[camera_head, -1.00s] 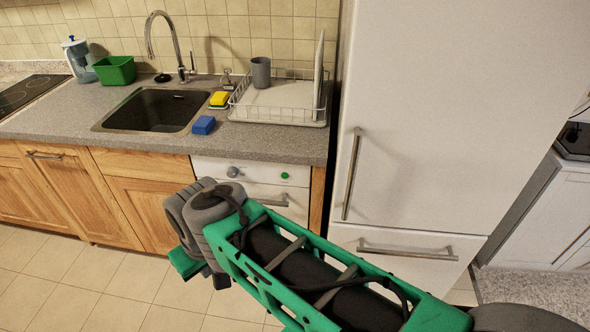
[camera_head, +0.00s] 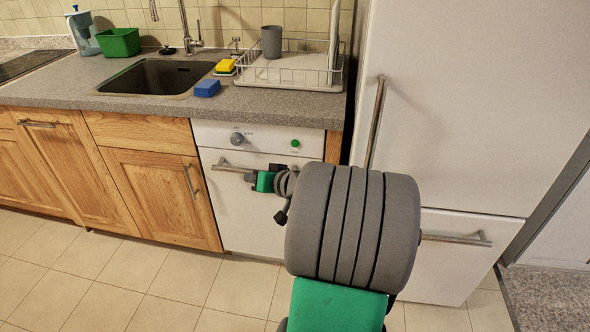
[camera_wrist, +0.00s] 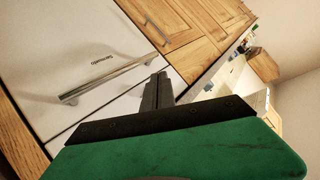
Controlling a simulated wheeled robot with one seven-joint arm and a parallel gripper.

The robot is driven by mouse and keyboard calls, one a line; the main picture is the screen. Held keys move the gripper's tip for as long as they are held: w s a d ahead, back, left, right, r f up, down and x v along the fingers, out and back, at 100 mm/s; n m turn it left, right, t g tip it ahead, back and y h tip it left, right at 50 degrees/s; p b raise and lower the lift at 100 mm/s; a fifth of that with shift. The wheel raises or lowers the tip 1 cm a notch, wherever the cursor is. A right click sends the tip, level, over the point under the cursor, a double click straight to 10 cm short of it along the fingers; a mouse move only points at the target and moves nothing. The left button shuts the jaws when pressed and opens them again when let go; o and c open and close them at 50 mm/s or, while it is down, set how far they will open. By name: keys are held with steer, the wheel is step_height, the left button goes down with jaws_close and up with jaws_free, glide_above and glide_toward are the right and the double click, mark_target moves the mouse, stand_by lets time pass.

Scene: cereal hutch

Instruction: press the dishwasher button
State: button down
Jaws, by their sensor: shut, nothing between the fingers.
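The dishwasher (camera_head: 245,215) has a white front, with a horizontal metal handle (camera_head: 230,167) below its control panel. The round green button (camera_head: 295,144) is at the right of the panel, and a grey knob (camera_head: 237,139) is at the left. My gripper (camera_head: 278,168) is in front of the dishwasher, just below and left of the button in the head view, overlapping the handle's right part. In the wrist view its dark fingers (camera_wrist: 158,78) are shut and empty, close to one end of the handle (camera_wrist: 110,80). I cannot make out the button there.
The counter (camera_head: 160,103) above holds a sink, a blue sponge (camera_head: 207,88) and a dish rack (camera_head: 290,75). The white fridge (camera_head: 450,110) with long handles stands close on the right. Wooden cabinets (camera_head: 160,185) are on the left. The floor in front is clear.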

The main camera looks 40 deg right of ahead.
mark_target(295, 143)
steer(key=s+d+m+t+h+b, duration=0.2)
steer(key=s+d+m+t+h, duration=0.1)
steer(key=d, duration=0.7)
steer(key=shift+s+f, duration=0.15)
steer(key=shift+f, duration=0.2)
steer(key=shift+d, duration=0.15)
steer(key=shift+w+d, duration=0.9)
steer(key=shift+d, duration=0.25)
steer(key=shift+w+d, duration=0.9)
steer(key=shift+d, duration=0.2)
steer(key=shift+w+d, duration=0.9)
steer(key=shift+d, duration=0.25)
steer(key=shift+w+d+b, duration=0.25)
steer(key=shift+d+b, duration=0.05)
steer(key=shift+b, duration=0.05)
